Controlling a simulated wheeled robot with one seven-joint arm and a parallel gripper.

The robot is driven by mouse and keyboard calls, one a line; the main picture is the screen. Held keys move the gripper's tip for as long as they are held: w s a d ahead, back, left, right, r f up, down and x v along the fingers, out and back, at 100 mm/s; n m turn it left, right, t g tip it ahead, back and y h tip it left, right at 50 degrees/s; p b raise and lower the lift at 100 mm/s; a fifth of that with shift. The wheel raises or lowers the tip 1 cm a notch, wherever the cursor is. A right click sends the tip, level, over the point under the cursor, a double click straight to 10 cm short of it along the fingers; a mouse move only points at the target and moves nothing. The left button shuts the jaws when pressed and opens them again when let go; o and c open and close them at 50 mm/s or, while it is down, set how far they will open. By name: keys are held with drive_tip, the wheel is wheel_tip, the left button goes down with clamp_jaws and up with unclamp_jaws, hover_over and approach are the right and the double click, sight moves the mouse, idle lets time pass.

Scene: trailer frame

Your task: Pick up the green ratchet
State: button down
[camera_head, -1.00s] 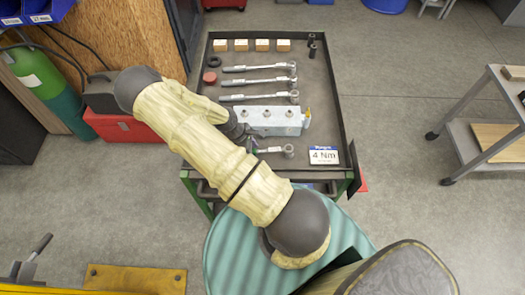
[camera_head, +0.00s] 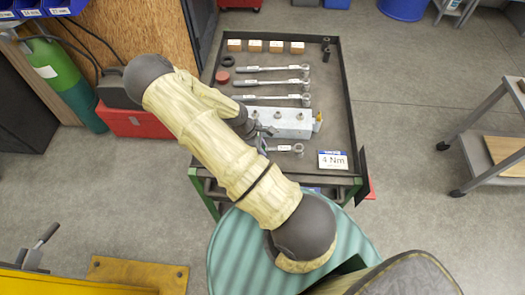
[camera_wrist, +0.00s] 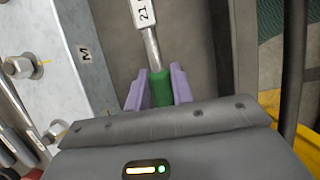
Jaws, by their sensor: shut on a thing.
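The green ratchet (camera_wrist: 158,84) has a green grip, a metal shaft and a white label marked "21". In the wrist view my gripper (camera_wrist: 158,92) has its two purple fingers closed on either side of the green grip. In the head view the ratchet's shaft and round head (camera_head: 288,149) point right, below the grey metal block. My gripper (camera_head: 263,143) is at its left end, partly hidden by my arm. I cannot tell whether the ratchet is clear of the cart top.
The grey block (camera_head: 290,123) with several bolts lies close beside the ratchet. Several other ratchets (camera_head: 273,83) lie behind it on the dark cart top (camera_head: 325,110). A "4 Nm" card (camera_head: 333,159) is to the right. The cart has a raised rim.

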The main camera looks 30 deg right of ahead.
wheel_tip(320, 180, up, 8)
drive_tip(key=shift+f+b, duration=0.2)
drive_tip(key=shift+b, duration=0.1)
idle(0.3)
drive_tip(key=c, duration=1.9)
unclamp_jaws()
clamp_jaws()
drive_tip(key=shift+f, duration=0.1)
